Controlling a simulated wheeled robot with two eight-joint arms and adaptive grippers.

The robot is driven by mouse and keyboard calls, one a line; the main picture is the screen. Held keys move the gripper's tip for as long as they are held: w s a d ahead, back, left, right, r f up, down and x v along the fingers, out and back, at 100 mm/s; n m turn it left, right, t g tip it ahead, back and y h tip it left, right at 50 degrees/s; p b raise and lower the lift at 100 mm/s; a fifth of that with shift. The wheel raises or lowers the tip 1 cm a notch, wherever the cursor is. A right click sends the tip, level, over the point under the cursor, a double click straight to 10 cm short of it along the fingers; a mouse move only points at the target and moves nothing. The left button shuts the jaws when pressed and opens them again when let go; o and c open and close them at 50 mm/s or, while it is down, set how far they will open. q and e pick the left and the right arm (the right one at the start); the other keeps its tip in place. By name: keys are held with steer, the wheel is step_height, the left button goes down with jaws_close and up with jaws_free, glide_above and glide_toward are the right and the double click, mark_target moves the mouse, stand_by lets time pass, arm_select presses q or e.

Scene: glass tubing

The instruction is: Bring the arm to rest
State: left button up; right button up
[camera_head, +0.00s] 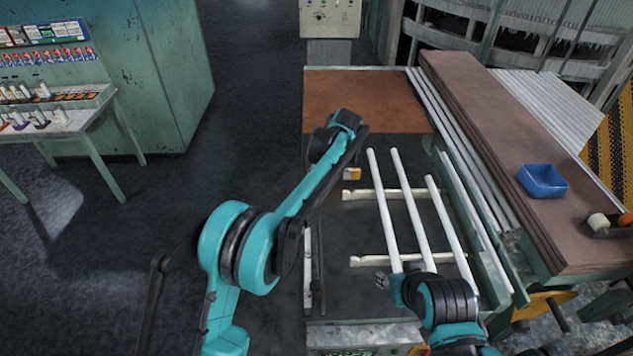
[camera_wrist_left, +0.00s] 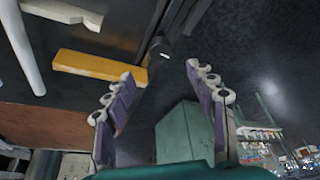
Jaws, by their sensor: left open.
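My left arm reaches up the left side of the workbench in the head view, its wrist (camera_head: 340,130) above the bench's left edge. Its fingers are not clearly visible there. In the left wrist view my left gripper (camera_wrist_left: 168,82) is open, with nothing between its fingers. Three white glass tubes (camera_head: 384,205) lie side by side across two pale notched rails (camera_head: 385,194). My right arm (camera_head: 440,300) is at the bottom, over the near ends of the tubes; its fingers cannot be made out clearly.
A yellow block (camera_wrist_left: 100,66) lies close to the left gripper's finger. A blue bin (camera_head: 542,181) stands on brown boards (camera_head: 500,140) at the right. A green cabinet (camera_head: 160,70) and side table (camera_head: 60,125) stand left. The floor (camera_head: 240,130) between is clear.

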arm_select(q)
steer(key=shift+v, duration=0.95)
steer(key=shift+f, duration=0.1)
steer(key=s+a+r+m+t+h+b, duration=0.1)
steer(key=s+a+r+m+b, duration=0.15)
steer(key=s+a, duration=0.45)
steer(key=s+a+r+m+h+b, duration=0.1)
steer(key=s+a+r, duration=0.2)
steer(key=s+a, duration=0.4)
steer(key=s+a+f+m+t+b, duration=0.1)
steer(key=s+a+f, duration=0.1)
steer(key=s, duration=0.5)
steer(key=s+a+f+m+b, duration=0.1)
steer(key=s+a+f, duration=0.1)
steer(key=s+f, duration=0.3)
steer(key=s+a+f+m+t+b, duration=0.1)
steer(key=s+a+f, duration=0.2)
steer(key=s, duration=0.7)
steer(key=shift+s+f+m+t+h, duration=0.2)
steer(key=shift+f+m+t+h, duration=0.05)
steer(key=shift+m+t+h, duration=0.1)
